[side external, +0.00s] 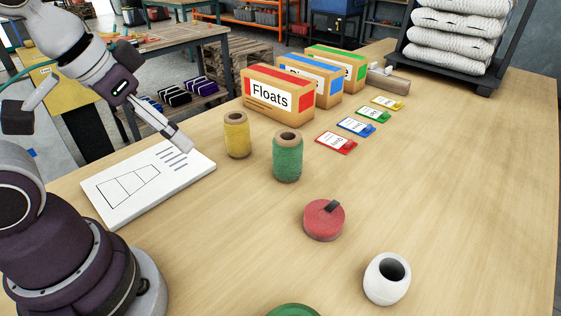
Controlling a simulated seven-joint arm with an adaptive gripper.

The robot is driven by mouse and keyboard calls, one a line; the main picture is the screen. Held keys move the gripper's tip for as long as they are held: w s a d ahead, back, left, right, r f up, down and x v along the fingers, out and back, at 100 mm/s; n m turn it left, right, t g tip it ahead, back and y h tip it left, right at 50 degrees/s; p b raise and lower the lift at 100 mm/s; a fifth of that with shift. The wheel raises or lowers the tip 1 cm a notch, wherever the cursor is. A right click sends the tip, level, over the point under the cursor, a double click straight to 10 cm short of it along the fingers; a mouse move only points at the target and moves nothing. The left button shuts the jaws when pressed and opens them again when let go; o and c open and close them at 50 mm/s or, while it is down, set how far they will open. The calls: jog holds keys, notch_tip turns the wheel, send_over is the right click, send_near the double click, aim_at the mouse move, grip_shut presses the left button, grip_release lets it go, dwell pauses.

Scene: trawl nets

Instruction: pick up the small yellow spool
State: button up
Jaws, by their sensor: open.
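The small yellow spool (237,137) stands upright on the wooden table, left of the green spool (288,160) and in front of the box marked Floats. My gripper (184,146) is open and empty. It hangs above the right part of the white sheet with a drawing, to the left of the yellow spool and apart from it. The fingers point down and to the right.
Boxes (278,95) stand in a row behind the spools, with several coloured cards (336,142) to their right. A red round case (324,220) and a white hollow float (387,279) lie nearer. The table's right side is clear.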

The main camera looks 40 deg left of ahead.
jog(key=shift+o, duration=1.4)
jog(key=n+g+y, duration=0.2)
jog(key=n, duration=0.3)
send_over(237, 127)
jog(key=f, duration=0.4)
jog(key=a+f, duration=0.1)
jog(key=f, duration=0.1)
jog(key=shift+s, duration=0.4)
jog(key=shift+t, duration=0.3)
jog(key=x, duration=0.6)
jog(key=s+x, duration=0.1)
jog(key=x, duration=0.3)
jog(key=shift+d+f, duration=0.15)
jog(key=shift+f, duration=0.2)
